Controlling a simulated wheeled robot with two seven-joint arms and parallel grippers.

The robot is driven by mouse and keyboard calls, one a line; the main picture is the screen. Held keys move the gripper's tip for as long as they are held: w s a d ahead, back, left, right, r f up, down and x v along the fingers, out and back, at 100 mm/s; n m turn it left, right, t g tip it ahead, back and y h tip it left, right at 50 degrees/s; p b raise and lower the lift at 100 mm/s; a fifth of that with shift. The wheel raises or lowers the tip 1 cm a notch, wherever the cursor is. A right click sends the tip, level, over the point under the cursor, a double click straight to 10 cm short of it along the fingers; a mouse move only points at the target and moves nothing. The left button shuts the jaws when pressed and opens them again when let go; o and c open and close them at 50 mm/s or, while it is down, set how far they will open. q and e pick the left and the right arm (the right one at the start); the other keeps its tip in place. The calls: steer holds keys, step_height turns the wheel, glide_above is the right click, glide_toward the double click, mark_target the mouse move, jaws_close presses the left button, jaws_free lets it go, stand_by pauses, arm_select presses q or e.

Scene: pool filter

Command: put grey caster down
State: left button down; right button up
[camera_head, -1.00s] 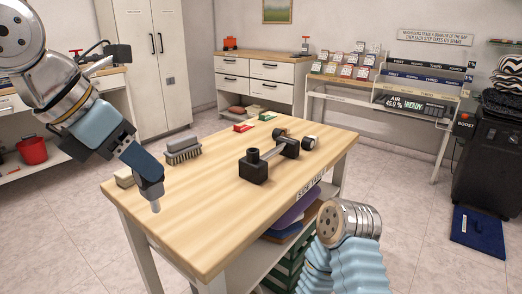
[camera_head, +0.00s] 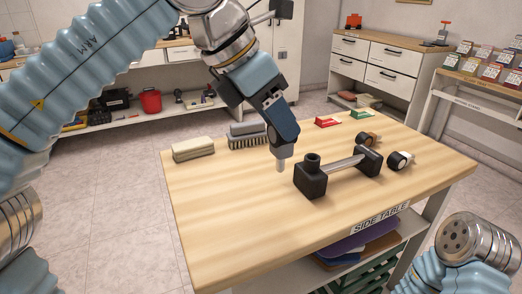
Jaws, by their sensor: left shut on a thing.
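My left gripper (camera_head: 281,160) points down over the table, just left of the black block of a bar-like fixture. It is shut, and a small pale grey piece, which I take to be the grey caster (camera_head: 281,166), shows at its tip. Its full shape cannot be made out, and I cannot tell whether it touches the wooden side table (camera_head: 230,215). Two other casters lie at the fixture's right end: a brown-wheeled one (camera_head: 368,138) and a black one with a pale face (camera_head: 400,160). My right arm shows at lower right, its gripper out of view.
The black fixture (camera_head: 312,178) with a metal bar stands close right of my left gripper. A brush (camera_head: 247,138) and a beige block (camera_head: 193,149) lie behind left. Red (camera_head: 327,121) and green (camera_head: 361,113) items lie at the back. The table's front left is clear.

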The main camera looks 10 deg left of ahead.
arm_select(q)
steer(key=w+a+f+b, duration=0.2)
steer(key=w+a+f, duration=0.6)
steer(key=f, duration=0.4)
steer(key=shift+w+a+f, duration=0.3)
steer(key=shift+w+a, duration=0.05)
steer(key=shift+a, duration=0.55)
steer(key=shift+f+b, duration=0.1)
steer(key=shift+b, duration=0.25)
steer(key=shift+f, duration=0.15)
steer(key=c, duration=0.6)
jaws_free()
